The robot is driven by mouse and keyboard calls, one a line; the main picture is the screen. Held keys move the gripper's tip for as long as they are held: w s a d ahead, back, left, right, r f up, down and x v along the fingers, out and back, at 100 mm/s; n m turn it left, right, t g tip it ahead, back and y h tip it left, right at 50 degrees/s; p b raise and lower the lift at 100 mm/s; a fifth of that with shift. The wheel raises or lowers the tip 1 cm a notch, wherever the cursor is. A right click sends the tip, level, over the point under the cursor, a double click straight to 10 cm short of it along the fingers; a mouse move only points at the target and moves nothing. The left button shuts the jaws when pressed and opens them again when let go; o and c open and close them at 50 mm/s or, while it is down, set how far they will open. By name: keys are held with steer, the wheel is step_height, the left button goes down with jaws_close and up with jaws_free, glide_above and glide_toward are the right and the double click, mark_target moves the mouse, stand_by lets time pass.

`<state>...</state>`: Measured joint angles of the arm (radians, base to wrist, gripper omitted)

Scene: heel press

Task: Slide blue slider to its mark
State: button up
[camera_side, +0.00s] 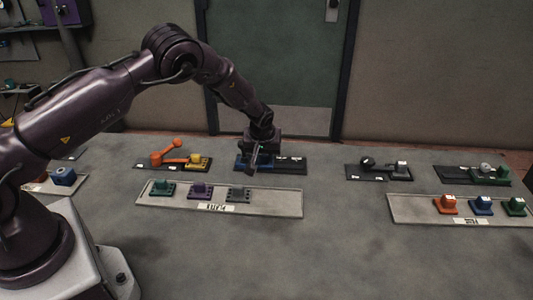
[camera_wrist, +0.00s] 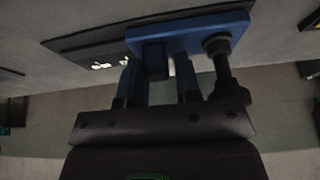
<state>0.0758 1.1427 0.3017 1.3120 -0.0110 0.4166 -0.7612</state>
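To the left stands an orange lever (camera_side: 172,153) with a yellow block (camera_side: 198,162). A grey tray (camera_side: 270,201) with green, purple and grey blocks lies in front. A door (camera_side: 280,60) is behind.

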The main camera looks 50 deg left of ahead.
steer(key=o, duration=0.3)
steer(key=shift+s+a, duration=0.15)
steer(key=shift+a, duration=0.05)
steer(key=shift+d, duration=0.1)
steer(key=shift+r, duration=0.15)
steer(key=v, duration=1.2)
steer(key=shift+r, duration=0.25)
